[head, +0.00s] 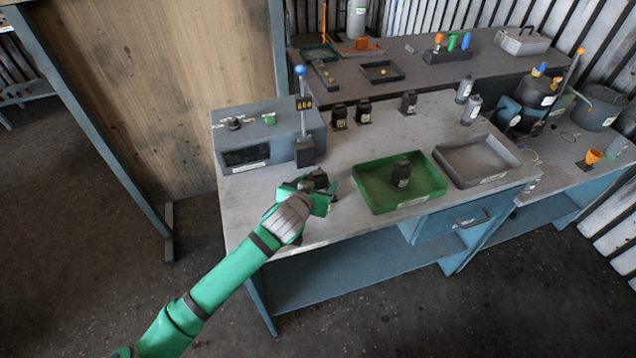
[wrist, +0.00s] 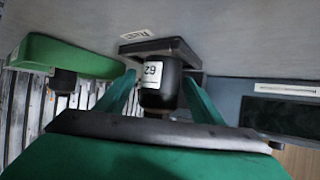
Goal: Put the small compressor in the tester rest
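The small compressor (wrist: 160,85), black with a white numbered label, stands between my fingers in the wrist view. That view is upside down, with the table at the top. My gripper (head: 318,190) is at the left front of the grey table, and its fingers (wrist: 160,90) close in on both sides of the compressor. The compressor's dark top (head: 317,177) shows above my gripper in the head view. The compressor's base is at a dark square piece (wrist: 190,50), which looks like the tester rest. I cannot tell whether it is fully seated. My gripper hides most of that spot in the head view.
The blue-grey tester (head: 262,138) and its blue-knobbed lever (head: 304,112) stand just behind my gripper. A green tray (head: 372,198) with another black compressor (head: 401,172) lies to the right, beside a grey tray (head: 478,160). More compressors (head: 363,112) stand at the back.

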